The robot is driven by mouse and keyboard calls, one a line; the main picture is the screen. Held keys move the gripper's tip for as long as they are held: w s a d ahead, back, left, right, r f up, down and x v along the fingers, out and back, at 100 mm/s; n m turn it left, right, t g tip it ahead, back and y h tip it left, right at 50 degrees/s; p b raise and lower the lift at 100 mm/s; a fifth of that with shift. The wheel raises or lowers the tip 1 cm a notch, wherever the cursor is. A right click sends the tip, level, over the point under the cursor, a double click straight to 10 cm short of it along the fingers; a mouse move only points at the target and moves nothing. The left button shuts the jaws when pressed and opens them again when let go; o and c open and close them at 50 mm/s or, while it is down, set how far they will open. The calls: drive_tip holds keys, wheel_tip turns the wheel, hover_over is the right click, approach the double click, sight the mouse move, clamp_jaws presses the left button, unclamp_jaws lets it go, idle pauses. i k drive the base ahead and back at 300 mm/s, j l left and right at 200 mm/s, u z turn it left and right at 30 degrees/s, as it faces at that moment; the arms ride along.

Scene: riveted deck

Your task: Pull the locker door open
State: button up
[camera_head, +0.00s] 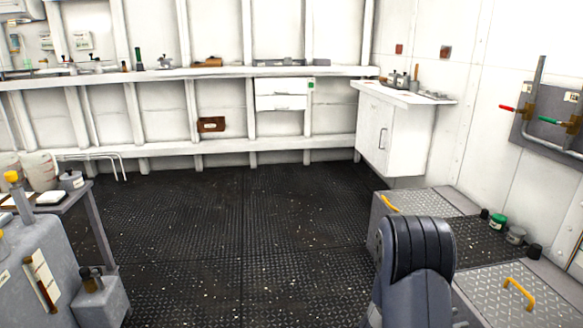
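A white wall locker (405,140) hangs at the back right, under a white top with small items on it. Its door (372,120) faces left and looks closed, with a dark upright bar handle (383,138) near the door's right edge. A grey and black part of my arm rises at the bottom, right of the middle, well in front of the locker. My gripper is not in view, and nothing is seen touching the handle.
The dark studded deck (230,240) is clear in the middle. Grey raised plates with yellow handles (518,292) and small jars (497,221) lie along the right. A grey table (75,195) and machine (35,270) stand at the left. Shelves line the back wall.

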sight(375, 115)
drive_tip(key=i+u, duration=0.1)
drive_tip(key=i, duration=1.6)
drive_tip(key=i+j+z, duration=0.1)
drive_tip(key=i, duration=1.6)
drive_tip(key=i+l+z, duration=0.15)
drive_tip(key=i, duration=0.35)
drive_tip(key=i+l+z, duration=0.15)
drive_tip(key=i+l, duration=0.15)
drive_tip(key=i, duration=0.2)
drive_tip(key=i+l+z, duration=0.1)
drive_tip(key=i, duration=0.4)
